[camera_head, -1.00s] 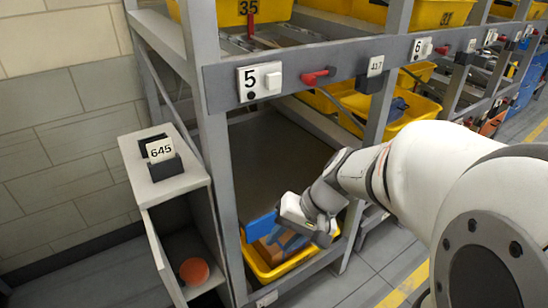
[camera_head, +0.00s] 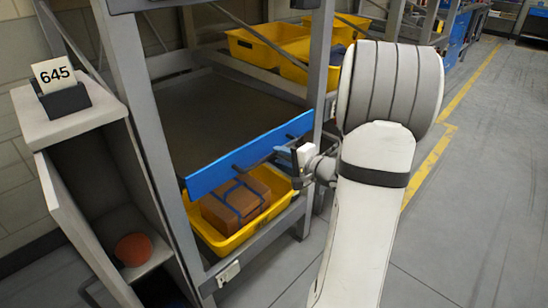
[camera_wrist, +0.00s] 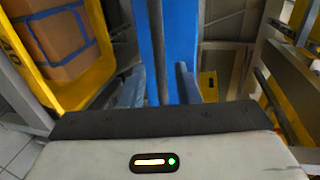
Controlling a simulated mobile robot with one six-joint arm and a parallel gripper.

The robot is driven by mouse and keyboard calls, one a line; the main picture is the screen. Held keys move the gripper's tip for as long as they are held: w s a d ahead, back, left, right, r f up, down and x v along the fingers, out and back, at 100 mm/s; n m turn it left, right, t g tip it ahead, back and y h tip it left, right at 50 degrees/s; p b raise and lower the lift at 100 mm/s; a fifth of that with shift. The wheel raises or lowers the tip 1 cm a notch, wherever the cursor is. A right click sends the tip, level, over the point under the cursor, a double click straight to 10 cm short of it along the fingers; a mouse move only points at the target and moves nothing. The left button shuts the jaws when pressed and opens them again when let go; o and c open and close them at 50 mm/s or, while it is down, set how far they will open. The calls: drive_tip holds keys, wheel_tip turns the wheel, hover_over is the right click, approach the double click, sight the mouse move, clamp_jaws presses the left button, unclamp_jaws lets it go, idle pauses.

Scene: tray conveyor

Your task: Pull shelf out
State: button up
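The shelf is a dark grey board (camera_head: 230,105) in the rack, with a blue front panel (camera_head: 225,168) along its edge. A dark bar, which looks like a handle, stands out from the panel near its right part. My gripper (camera_head: 279,164) is at this bar, in front of the panel. In the wrist view the blue panel (camera_wrist: 181,30) runs up and down ahead of my gripper (camera_wrist: 160,88). The two fingers stand apart on either side of the dark bar, with gaps visible. Contact with the bar cannot be made out.
A yellow bin (camera_head: 232,240) with a brown box (camera_head: 236,203) sits below the shelf. A grey cabinet (camera_head: 75,125) with the card 645 and an orange ball (camera_head: 134,249) stands at left. Rack posts (camera_head: 318,80) flank the shelf. The floor (camera_head: 480,200) at right is clear.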

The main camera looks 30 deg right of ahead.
sight(273, 154)
drive_tip(key=shift+x, duration=1.9)
clamp_jaws()
